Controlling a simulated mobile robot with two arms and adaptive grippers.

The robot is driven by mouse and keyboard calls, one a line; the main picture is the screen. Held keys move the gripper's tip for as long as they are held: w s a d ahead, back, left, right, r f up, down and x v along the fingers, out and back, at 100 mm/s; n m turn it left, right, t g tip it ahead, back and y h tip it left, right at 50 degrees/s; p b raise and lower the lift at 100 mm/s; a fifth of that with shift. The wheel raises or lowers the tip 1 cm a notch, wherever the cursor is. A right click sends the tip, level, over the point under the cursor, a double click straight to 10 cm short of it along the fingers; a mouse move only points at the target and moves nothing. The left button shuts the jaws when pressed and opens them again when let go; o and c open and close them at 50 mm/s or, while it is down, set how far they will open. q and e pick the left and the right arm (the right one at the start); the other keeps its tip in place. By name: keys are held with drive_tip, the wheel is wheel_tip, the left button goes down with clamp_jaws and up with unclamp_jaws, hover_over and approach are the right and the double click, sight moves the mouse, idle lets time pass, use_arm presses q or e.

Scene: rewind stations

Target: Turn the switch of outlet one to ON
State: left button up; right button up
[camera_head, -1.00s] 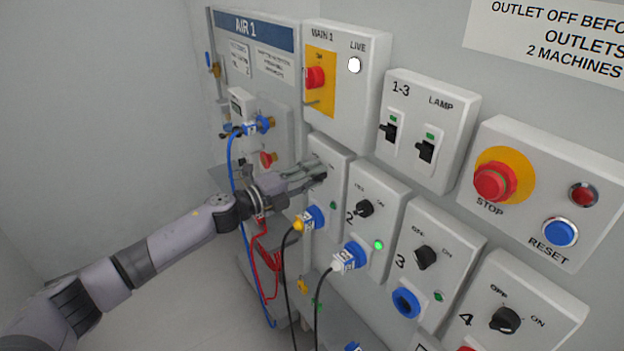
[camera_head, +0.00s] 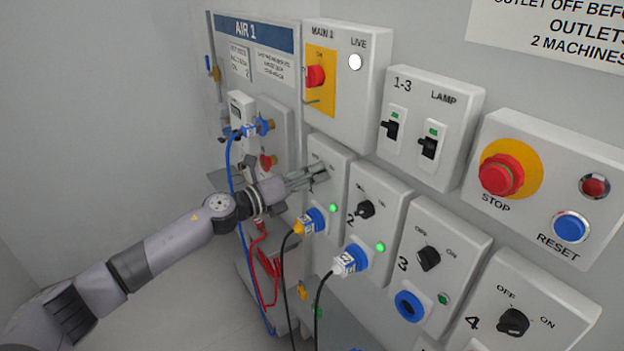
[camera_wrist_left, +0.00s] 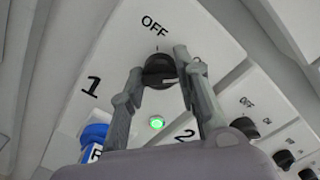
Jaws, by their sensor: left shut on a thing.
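Outlet one (camera_head: 322,147) is the pale box marked 1, below the MAIN 1 box. Its black rotary switch (camera_wrist_left: 158,68) sits between the fingers of my left gripper (camera_wrist_left: 160,64), which is shut on it. The white pointer mark on the switch faces right in the wrist view, away from the OFF label (camera_wrist_left: 154,23). The ON label is hidden behind a finger. The green lamp (camera_head: 333,208) of outlet one is lit and also shows in the wrist view (camera_wrist_left: 157,123). In the head view my left gripper (camera_head: 324,172) hides the switch. My right gripper is not in view.
Outlet two (camera_head: 378,193), outlet three (camera_head: 440,239) and outlet four (camera_head: 535,300) stand close to the right. The red STOP button (camera_head: 500,175) is farther right. A blue hose (camera_head: 232,180) hangs at the left.

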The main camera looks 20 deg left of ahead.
use_arm(q)
drive_tip(key=shift+f, duration=0.1)
idle(0.3)
drive_tip(key=o, duration=1.1)
drive_tip(key=shift+o, duration=0.2)
drive_tip(key=v, duration=1.2)
